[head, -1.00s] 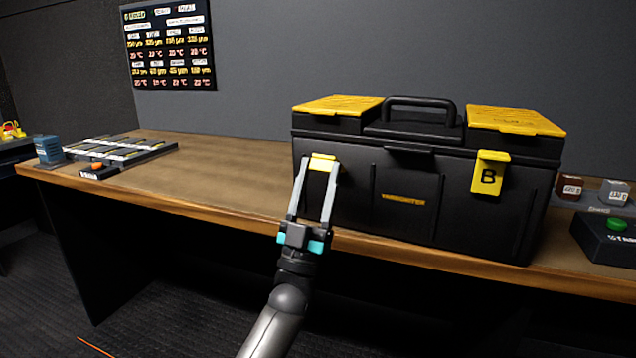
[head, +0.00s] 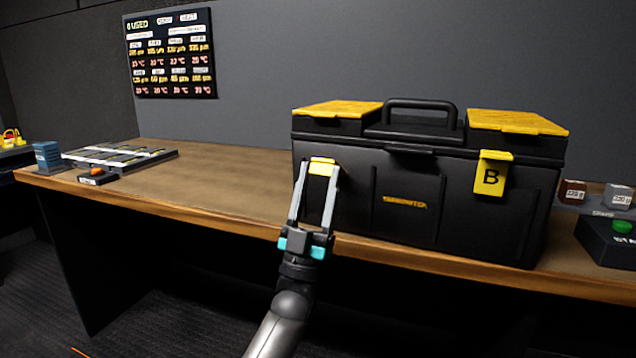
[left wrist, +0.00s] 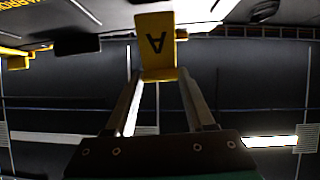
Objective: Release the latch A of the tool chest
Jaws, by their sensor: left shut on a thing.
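The black tool chest (head: 350,205) with yellow lid panels stands on the wooden bench, its lid down. Yellow latch A (head: 322,167) is at the left of its front, and latch B (head: 491,175) hangs flat at the right. My left gripper (head: 320,172) reaches up from below, shut on latch A, with one finger on each side. In the left wrist view, latch A (left wrist: 156,45) shows its letter upside down between the fingertips (left wrist: 157,78). In the head view, the fingers hide part of the latch. My right gripper is not in view.
The bench (head: 225,195) is clear left of the chest. A tray (head: 120,155), a blue box (head: 47,155) and a small dark item with an orange top (head: 97,176) lie at its left end. A dark box with a green button (head: 610,240) stands right of the chest.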

